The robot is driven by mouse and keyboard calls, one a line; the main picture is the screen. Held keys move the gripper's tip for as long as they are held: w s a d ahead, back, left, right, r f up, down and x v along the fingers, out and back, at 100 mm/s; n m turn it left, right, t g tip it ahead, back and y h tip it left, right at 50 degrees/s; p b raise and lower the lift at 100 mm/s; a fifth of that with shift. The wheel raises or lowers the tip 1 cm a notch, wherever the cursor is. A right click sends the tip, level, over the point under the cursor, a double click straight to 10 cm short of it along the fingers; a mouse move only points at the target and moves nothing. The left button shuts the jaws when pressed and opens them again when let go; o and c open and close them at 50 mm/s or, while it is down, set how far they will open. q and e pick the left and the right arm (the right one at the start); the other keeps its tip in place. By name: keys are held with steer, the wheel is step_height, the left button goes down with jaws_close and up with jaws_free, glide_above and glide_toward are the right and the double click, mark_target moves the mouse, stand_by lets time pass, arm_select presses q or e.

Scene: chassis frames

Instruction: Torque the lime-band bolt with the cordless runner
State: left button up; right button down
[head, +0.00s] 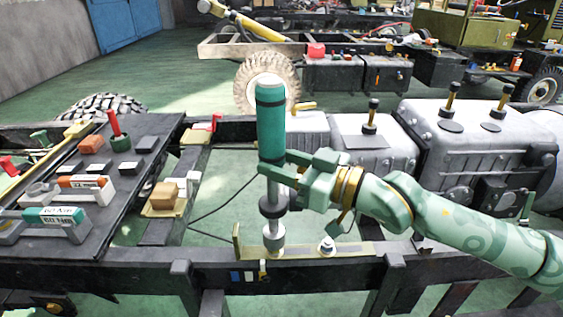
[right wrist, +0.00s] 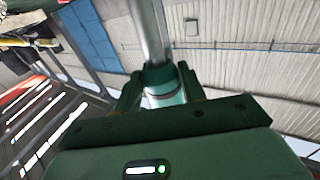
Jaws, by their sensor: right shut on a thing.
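The cordless runner (head: 271,130), a teal cylinder with dark bands and a grey shaft, stands upright over the chassis rail. My right gripper (head: 272,172) is shut around its lower body; the right wrist view shows the runner (right wrist: 163,85) between the two fingers. Its socket end (head: 274,241) is at the plate (head: 350,249) on the rail; I cannot tell whether it sits on a bolt, as the spot is hidden. A silver bolt (head: 326,244) shows to the right of the socket. No lime band is clearly visible. My left gripper is out of view.
A dark tray (head: 120,190) at left carries a 60 Nm tool (head: 54,214), a 12 Nm tool (head: 84,182) and small blocks. Blue, white and yellow tags (head: 249,276) are on the rail front. Grey tanks (head: 460,135) stand behind my right arm.

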arm_select(q)
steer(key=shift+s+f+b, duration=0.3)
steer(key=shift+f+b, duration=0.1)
steer(key=shift+b, duration=0.1)
arm_select(e)
steer(key=shift+f, duration=0.95)
stand_by(0.5)
arm_select(q)
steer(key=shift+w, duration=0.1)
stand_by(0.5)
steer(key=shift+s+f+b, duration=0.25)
steer(key=shift+b, duration=0.1)
arm_select(e)
steer(key=shift+s+f, duration=0.1)
steer(key=shift+f, duration=0.85)
stand_by(0.7)
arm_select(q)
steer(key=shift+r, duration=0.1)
arm_select(e)
steer(key=shift+r, duration=0.2)
stand_by(1.6)
